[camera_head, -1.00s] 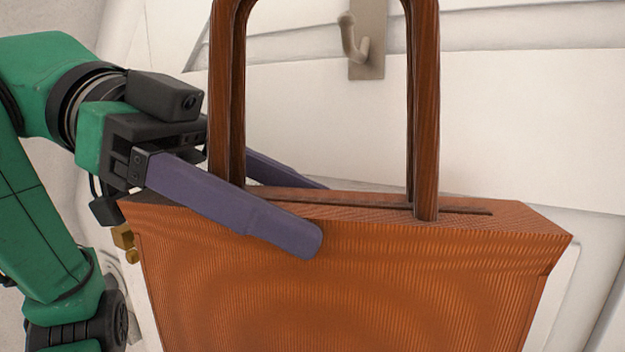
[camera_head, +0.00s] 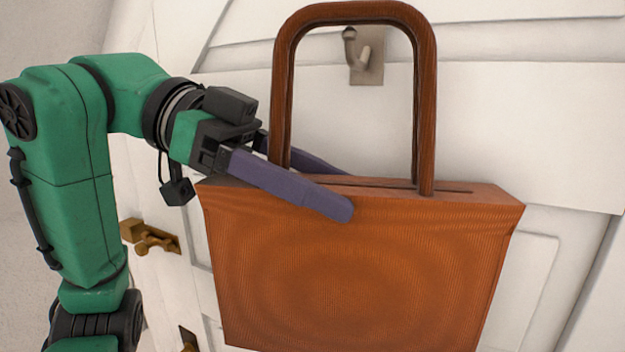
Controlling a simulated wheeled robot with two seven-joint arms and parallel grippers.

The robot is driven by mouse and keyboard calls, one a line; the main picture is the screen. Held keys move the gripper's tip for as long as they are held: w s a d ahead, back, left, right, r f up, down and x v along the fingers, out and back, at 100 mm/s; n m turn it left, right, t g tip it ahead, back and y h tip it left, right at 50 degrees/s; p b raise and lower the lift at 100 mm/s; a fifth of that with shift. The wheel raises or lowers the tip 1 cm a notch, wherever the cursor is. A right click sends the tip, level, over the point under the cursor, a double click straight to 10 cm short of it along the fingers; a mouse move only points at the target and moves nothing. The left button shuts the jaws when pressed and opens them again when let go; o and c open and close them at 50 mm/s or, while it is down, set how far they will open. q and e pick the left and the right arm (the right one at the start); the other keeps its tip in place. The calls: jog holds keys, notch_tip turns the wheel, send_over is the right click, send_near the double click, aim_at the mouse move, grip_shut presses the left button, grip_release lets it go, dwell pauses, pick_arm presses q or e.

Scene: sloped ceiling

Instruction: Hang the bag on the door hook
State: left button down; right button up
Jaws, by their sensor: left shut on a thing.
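A brown-orange bag (camera_head: 360,270) with a tall arched handle (camera_head: 427,110) fills the middle of the head view and hangs upright. My left gripper (camera_head: 335,190) comes in from the left and is shut on the bag's upper part, one purple finger across the front and the other behind the handle. The metal door hook (camera_head: 364,62) on its plate shows through the handle's arch, just below the top of the arch in the picture. Whether the handle touches the hook cannot be told. My right gripper is not in view.
The white panelled door (camera_head: 540,110) stands behind the bag. A brass door handle (camera_head: 152,238) is on the door at the left, below my left gripper. A grey wall (camera_head: 40,30) is at the far left.

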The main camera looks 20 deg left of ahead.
pick_arm(q)
jog(key=shift+w+a+r, duration=0.1)
jog(key=shift+w, duration=0.15)
jog(key=shift+f, duration=0.25)
jog(key=shift+w+f+b, duration=0.1)
jog(key=shift+f+b, duration=0.35)
jog(key=shift+f, duration=0.25)
jog(key=shift+c, duration=0.2)
grip_release()
jog(key=shift+w+f, duration=0.1)
jog(key=shift+w, duration=0.45)
